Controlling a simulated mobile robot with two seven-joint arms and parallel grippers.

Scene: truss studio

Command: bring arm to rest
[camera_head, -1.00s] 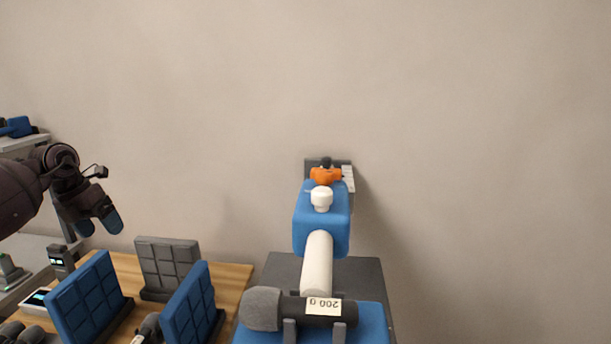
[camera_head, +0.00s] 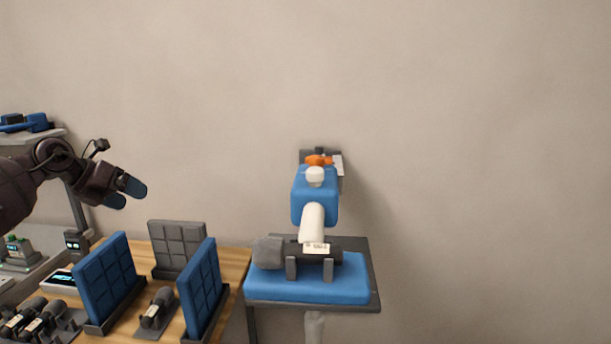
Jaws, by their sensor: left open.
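My left gripper (camera_head: 125,192) comes in from the left on a dark arm. It has blue fingertips, which stand apart, and nothing shows between them. It hangs in the air above the far left part of the wooden table (camera_head: 237,262), clear of the panels below. My right gripper is not in view.
Blue gridded panels (camera_head: 108,276) (camera_head: 201,287) and a grey one (camera_head: 177,246) stand on the table. A labelled dark cylinder (camera_head: 322,249) rests on a blue-topped stand (camera_head: 300,287), near a blue and white fixture (camera_head: 314,198). Cylinders (camera_head: 35,318) lie at lower left. The right side shows bare wall.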

